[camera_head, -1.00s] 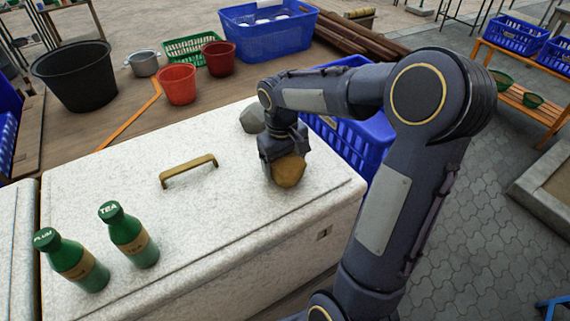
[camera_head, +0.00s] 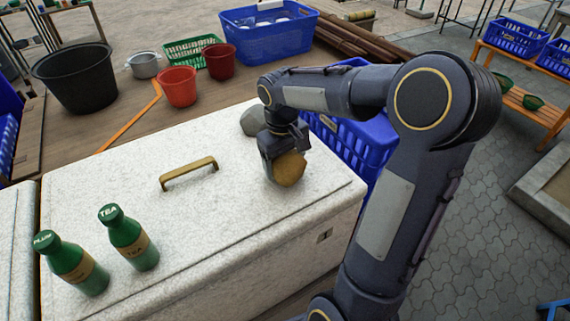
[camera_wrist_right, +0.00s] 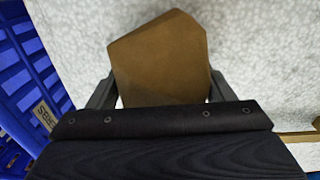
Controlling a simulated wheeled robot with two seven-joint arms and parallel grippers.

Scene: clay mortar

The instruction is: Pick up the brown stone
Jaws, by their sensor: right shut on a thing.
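The brown stone (camera_head: 289,169) is at the right part of the white box lid, partly hidden by my right gripper. My right gripper (camera_head: 281,158) is shut on it. In the right wrist view the brown stone (camera_wrist_right: 160,58) sits between the two fingers of the gripper (camera_wrist_right: 161,92), which press its sides. I cannot tell whether the stone still touches the lid. My left gripper does not show.
A grey stone (camera_head: 252,121) lies just behind the right gripper. The white box (camera_head: 120,190) has a brass handle (camera_head: 189,172) and two green bottles (camera_head: 127,237) at front left. A blue crate (camera_head: 355,140) stands behind my arm. The lid's middle front is clear.

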